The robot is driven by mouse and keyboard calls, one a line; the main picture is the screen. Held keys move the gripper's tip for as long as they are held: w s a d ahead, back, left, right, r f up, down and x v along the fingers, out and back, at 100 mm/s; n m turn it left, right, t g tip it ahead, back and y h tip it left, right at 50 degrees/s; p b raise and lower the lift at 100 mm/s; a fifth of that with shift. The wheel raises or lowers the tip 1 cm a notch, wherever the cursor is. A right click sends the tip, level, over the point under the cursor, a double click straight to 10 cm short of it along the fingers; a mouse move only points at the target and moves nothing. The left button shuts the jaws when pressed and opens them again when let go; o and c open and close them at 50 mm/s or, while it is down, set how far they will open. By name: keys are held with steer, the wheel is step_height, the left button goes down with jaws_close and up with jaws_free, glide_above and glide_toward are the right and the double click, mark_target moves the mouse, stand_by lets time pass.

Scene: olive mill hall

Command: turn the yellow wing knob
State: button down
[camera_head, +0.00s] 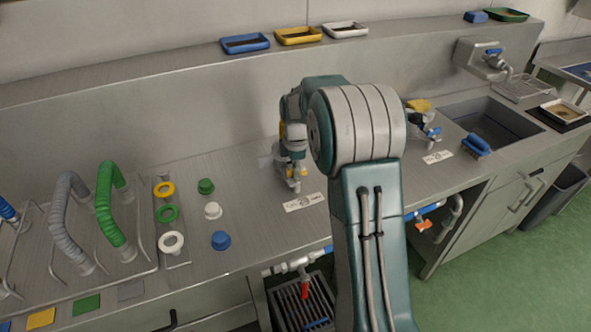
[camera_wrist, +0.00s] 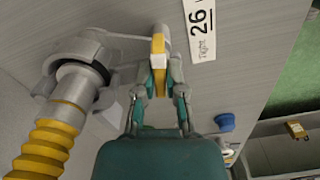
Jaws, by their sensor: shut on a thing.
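The yellow wing knob (camera_wrist: 158,46) shows in the wrist view as a narrow yellow piece on a grey fitting. My gripper (camera_wrist: 159,66) is shut on it, one finger on each side. In the head view my gripper end (camera_head: 292,160) is at the fitting behind the nearer label, left of my arm. How far the knob is turned cannot be told.
A yellow ribbed hose (camera_wrist: 45,146) on a grey coupling (camera_wrist: 76,82) is close left of my gripper. A "26" label (camera_wrist: 200,28) lies nearby. Caps, including a blue one (camera_head: 221,240), and a green hose (camera_head: 108,210) stand left. A sink (camera_head: 490,125) is right.

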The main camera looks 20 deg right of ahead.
steer(key=m, duration=0.4)
steer(key=shift+d+f+m, duration=0.1)
steer(key=shift+m, duration=0.2)
steer(key=m, duration=0.3)
steer(key=shift+m, duration=0.4)
steer(key=m, duration=0.4)
steer(key=shift+f, duration=0.1)
steer(key=m, duration=0.4)
steer(key=shift+s, duration=0.1)
steer(key=m, duration=0.4)
steer(key=shift+m, duration=0.3)
steer(key=m, duration=0.4)
steer(key=shift+m, duration=0.3)
steer(key=m, duration=0.4)
steer(key=shift+m, duration=1.8)
